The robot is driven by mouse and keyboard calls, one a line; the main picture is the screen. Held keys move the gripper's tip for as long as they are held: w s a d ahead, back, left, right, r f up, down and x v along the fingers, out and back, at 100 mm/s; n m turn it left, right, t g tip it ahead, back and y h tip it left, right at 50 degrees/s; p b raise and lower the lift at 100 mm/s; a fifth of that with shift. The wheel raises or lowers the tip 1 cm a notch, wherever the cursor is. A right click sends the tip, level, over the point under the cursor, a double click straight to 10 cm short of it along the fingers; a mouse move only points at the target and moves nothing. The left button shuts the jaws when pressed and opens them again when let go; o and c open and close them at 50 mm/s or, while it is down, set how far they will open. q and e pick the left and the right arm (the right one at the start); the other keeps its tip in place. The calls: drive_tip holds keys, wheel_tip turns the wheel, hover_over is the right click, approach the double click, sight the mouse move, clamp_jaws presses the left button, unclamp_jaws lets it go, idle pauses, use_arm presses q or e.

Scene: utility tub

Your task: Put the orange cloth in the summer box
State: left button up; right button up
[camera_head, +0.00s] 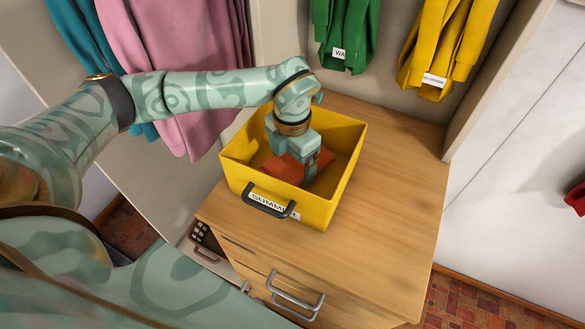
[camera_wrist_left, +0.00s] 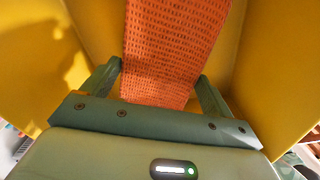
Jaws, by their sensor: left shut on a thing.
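The summer box (camera_head: 345,188) is a yellow open tub with a grey handle and a label reading "SUMME…" on its front. It stands on a wooden chest top. The orange cloth (camera_head: 285,168) is inside the box, partly hidden by my gripper. My left gripper (camera_head: 309,178) reaches down into the box and is shut on the cloth. In the left wrist view the woven orange cloth (camera_wrist_left: 170,50) lies between the two fingers (camera_wrist_left: 155,82), with yellow box walls (camera_wrist_left: 265,60) on both sides. Whether the cloth touches the box floor I cannot tell. My right gripper is not in view.
The wooden chest top (camera_head: 400,190) is clear to the right of the box. A green garment (camera_head: 345,35) and a yellow garment (camera_head: 448,45) with labels hang behind it. Pink clothing (camera_head: 175,60) hangs at left, near my arm. Drawer handles (camera_head: 295,295) stick out below.

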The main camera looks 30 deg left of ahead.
sight(292, 163)
use_arm(q)
wheel_tip(292, 163, down, 3)
drive_tip(key=shift+f+b, duration=0.2)
drive_tip(key=shift+b, duration=0.15)
drive_tip(key=o, duration=0.9)
drive_tip(key=shift+r, duration=0.15)
wheel_tip(292, 163, up, 12)
drive_tip(key=p, duration=0.2)
drive_tip(key=shift+p, duration=0.4)
